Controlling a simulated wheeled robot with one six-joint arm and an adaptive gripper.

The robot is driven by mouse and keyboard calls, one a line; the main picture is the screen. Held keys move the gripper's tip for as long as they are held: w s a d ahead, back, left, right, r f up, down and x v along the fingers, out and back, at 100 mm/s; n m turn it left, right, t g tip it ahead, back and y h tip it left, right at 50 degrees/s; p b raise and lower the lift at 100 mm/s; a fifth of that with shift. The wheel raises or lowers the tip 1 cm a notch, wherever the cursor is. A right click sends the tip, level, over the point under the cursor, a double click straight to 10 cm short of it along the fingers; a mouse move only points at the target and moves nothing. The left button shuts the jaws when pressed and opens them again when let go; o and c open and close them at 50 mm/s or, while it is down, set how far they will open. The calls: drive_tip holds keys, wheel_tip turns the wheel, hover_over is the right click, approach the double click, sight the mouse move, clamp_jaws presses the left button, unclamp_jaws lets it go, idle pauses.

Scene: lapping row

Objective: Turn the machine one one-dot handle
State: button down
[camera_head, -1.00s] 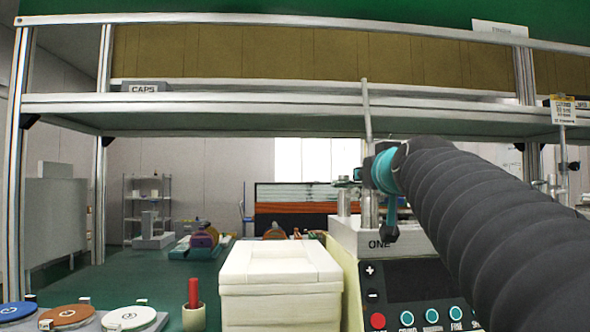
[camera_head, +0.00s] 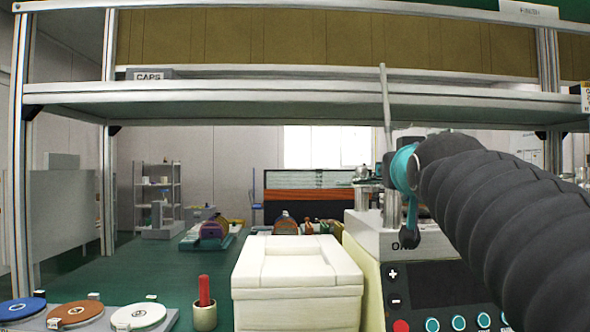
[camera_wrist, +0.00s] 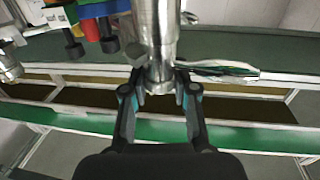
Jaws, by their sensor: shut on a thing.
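Machine one (camera_head: 375,238) stands right of centre in the head view, a pale body with a grey top. Its "ONE" label is partly covered by my arm. My dark ribbed arm with a teal ring reaches over it from the right. In the wrist view, my gripper (camera_wrist: 160,90) has its two dark fingers closed on either side of the lower end of a shiny metal cylindrical handle (camera_wrist: 161,40). No dot mark is readable on it, so I cannot tell which handle it is. The gripper's hold is not clear in the head view.
A control panel (camera_head: 440,288) with a red and several teal buttons is on the machine's front. A cream box (camera_head: 297,293) stands to its left. A red stick in a cup (camera_head: 204,316) and coloured discs (camera_head: 75,314) are further left. A shelf (camera_head: 250,98) crosses overhead.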

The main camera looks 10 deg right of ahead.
drive_tip(key=c, duration=1.2)
unclamp_jaws()
drive_tip(key=shift+o, duration=0.2)
drive_tip(key=v, duration=1.2)
